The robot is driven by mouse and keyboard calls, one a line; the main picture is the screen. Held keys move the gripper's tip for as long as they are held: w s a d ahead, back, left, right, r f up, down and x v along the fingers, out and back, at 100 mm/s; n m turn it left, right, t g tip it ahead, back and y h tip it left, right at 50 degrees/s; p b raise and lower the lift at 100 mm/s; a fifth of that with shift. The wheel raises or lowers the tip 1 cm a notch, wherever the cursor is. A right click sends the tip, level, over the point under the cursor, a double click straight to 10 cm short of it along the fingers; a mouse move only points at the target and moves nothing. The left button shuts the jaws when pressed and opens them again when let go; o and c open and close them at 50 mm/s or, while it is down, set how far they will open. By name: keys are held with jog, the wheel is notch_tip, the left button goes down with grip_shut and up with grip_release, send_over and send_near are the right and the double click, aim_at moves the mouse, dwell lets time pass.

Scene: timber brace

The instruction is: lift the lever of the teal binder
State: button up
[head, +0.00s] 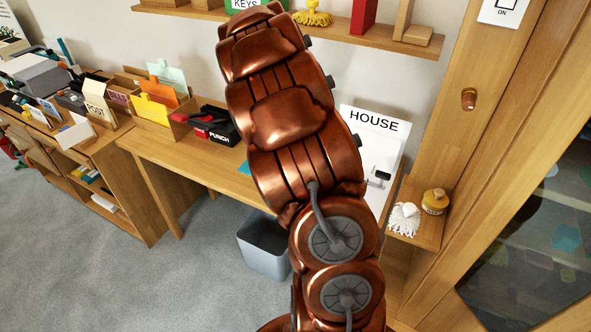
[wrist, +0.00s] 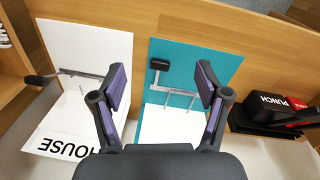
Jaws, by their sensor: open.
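The teal binder (wrist: 205,60) lies open on the desk in the middle of the wrist view, with white paper in its lower part. Its lever (wrist: 160,64) has a black tip on a metal arm beside the metal ring mechanism. A small teal edge (head: 243,168) shows in the head view; my arm hides the rest. My gripper (wrist: 161,78) is open and empty above the binder. In the wrist view the lever lies between its two fingers, nearer the left one, and no contact shows. The gripper itself is hidden in the head view.
A white HOUSE binder (wrist: 85,45) with a similar lever (wrist: 40,80) lies left of the teal one in the wrist view. A black PUNCH box (wrist: 265,105) stands to the right. The wooden desk (head: 190,165) has a grey bin (head: 262,250) below it.

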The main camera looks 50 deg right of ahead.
jog(key=w+d+f, duration=0.1)
jog(key=d+f, duration=0.1)
jog(key=d, duration=0.1)
jog(key=w+d+f+m, duration=0.1)
jog(key=d+f, duration=0.2)
jog(key=w+d+f+m, duration=0.1)
jog(key=d+f, duration=0.2)
jog(key=d, duration=0.1)
jog(key=shift+w+f+t, duration=0.2)
jog(key=shift+w+t, duration=0.05)
jog(key=shift+t, duration=0.05)
jog(key=shift+f+p, duration=0.85)
jog(key=shift+f, duration=3.05)
grip_shut()
